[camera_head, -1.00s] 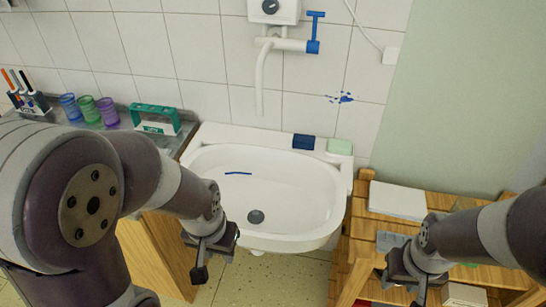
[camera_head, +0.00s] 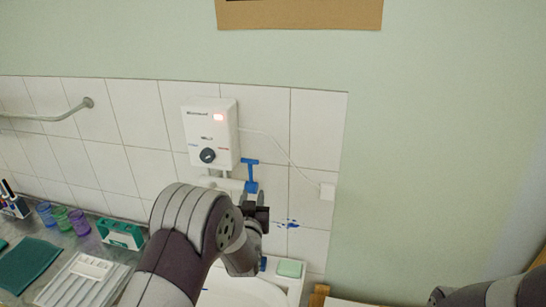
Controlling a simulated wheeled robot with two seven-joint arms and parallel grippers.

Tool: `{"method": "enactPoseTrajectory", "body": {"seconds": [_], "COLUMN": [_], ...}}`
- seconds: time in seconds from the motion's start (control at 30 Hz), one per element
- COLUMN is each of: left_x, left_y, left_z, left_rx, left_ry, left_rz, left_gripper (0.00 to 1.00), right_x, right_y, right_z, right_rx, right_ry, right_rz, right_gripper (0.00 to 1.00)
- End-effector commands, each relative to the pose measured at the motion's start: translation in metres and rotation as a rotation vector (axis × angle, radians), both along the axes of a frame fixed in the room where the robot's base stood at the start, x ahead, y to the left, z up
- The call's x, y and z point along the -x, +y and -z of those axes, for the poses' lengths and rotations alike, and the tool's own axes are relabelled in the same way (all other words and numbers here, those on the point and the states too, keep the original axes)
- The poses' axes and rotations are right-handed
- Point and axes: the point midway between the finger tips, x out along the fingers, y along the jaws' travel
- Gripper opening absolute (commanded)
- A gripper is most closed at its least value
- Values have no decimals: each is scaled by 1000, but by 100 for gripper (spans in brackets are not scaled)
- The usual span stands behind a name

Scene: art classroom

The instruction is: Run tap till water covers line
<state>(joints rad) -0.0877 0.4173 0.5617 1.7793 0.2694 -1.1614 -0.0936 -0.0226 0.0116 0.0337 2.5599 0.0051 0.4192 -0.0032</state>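The tap is a white pipe (camera_head: 231,184) with a blue T-shaped handle and valve (camera_head: 251,173), under the white wall heater (camera_head: 211,133). My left gripper (camera_head: 258,212) is just below the blue valve, close to it in the picture; I cannot tell whether they touch or whether its fingers are open. The white sink (camera_head: 238,291) shows only in part at the bottom, behind my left arm. The spout, the line inside the basin and any water are hidden or out of view. My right arm shows at the lower right edge, its gripper out of the frame.
A pale green sponge (camera_head: 290,268) lies on the sink's rim. At left, a counter holds coloured cups (camera_head: 62,219), a green rack (camera_head: 121,234), a white tray (camera_head: 82,281) and a dark green cloth (camera_head: 29,262).

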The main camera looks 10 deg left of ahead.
Motion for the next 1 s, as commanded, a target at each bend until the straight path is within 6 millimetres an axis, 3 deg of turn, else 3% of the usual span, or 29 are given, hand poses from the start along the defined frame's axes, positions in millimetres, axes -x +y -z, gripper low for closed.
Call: {"method": "enactPoseTrajectory", "body": {"seconds": [0.17, 0.4, 0.6, 1.0], "left_x": [-18, -79, -112, -125], "left_y": [4, 14, 19, 21], "left_z": [-12, -14, -11, -7], "left_rx": [-14, -12, -12, -12], "left_ry": [-39, -38, -38, -38], "left_rz": [-4, -3, -3, -2], "left_gripper": [34, 34, 34, 34], "right_x": [0, -1, -1, -1], "right_y": [0, 0, -1, -1], "right_z": [-14, -47, -59, -62], "right_rx": [0, 0, 0, 0], "right_ry": [-1, -1, -1, -1], "right_rz": [-1, 0, 0, 0], "right_gripper": [43, 43, 43, 43]}}
